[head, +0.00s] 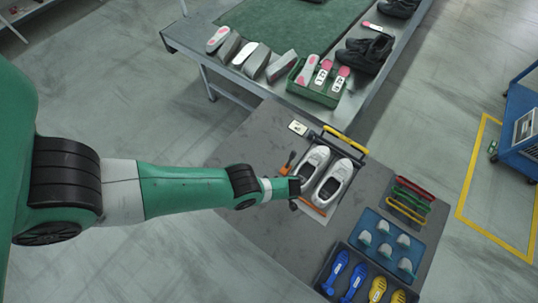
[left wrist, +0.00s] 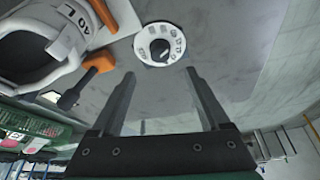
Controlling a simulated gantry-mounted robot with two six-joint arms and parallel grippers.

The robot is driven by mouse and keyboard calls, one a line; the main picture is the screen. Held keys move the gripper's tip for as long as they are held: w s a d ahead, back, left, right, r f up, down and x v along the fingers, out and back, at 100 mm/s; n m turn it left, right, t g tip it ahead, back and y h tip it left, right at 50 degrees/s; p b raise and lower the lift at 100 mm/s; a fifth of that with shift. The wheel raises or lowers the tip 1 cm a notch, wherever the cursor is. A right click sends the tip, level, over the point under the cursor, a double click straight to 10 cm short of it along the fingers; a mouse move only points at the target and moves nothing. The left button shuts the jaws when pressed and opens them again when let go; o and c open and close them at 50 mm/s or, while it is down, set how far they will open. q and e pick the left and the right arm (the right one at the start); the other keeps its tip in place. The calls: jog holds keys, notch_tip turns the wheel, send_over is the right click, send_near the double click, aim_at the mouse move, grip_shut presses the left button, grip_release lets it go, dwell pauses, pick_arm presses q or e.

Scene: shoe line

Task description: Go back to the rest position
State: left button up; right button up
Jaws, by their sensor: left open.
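My left arm reaches in from the left in the head view. My left gripper (head: 296,194) is over the grey table (head: 262,245), just left of a pair of white shoes (head: 325,178). In the left wrist view the two fingers of my left gripper (left wrist: 162,85) are spread apart with nothing between them. A white shoe also shows there at the upper left, with a size label (left wrist: 72,45). A round white dial with a black knob (left wrist: 160,46) lies beyond the fingertips, apart from them. My right gripper is not in view.
An orange-handled tool (head: 287,163) lies beside the shoes. A yellow-handled bar (head: 345,139) is behind them. Red, green and yellow handles (head: 412,198), a blue tray (head: 386,243) and a dark tray of insoles (head: 362,280) are at right. A green crate (head: 316,92) stands behind.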

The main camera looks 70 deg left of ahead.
pick_arm(q)
jog(key=shift+p+v, duration=0.5)
jog(key=shift+v, duration=0.85)
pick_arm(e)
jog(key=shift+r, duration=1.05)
